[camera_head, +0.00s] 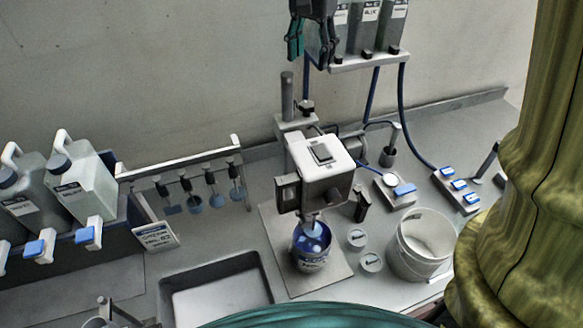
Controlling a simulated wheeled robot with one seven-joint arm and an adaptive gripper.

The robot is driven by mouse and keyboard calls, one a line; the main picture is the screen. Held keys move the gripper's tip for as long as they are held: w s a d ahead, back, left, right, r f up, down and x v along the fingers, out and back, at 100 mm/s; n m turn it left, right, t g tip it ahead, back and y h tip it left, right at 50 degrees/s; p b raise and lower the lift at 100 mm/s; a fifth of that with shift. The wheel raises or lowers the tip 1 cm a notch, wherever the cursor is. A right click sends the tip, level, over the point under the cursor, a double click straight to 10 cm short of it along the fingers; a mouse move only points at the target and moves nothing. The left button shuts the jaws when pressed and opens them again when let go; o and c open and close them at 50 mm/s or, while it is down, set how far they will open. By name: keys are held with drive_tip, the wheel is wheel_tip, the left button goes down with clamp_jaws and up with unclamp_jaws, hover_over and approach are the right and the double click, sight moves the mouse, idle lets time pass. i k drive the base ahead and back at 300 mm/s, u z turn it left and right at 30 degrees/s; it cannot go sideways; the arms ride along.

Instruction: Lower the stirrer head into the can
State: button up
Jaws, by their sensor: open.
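The stirrer head (322,158) is a white and grey box on a vertical metal post (287,96). A pale blue stirring tip (312,228) hangs below it at the mouth of the can (311,262). The head partly covers the can's opening, so I cannot tell how deep the tip sits. My gripper (310,46) is at the top of the view, dark with teal fingers. It is open and appears empty, apart from the stirrer head, above and behind it in the picture.
Bottles stand on a wall shelf (372,61) beside my gripper. A white bucket (416,258) and small round lids stand right of the can. A grey tray (258,268) lies to its left, with a rack of hanging stirrers (178,163) behind. Jugs (84,190) stand far left.

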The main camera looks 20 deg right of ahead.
sight(308, 179)
drive_tip(key=k, duration=1.5)
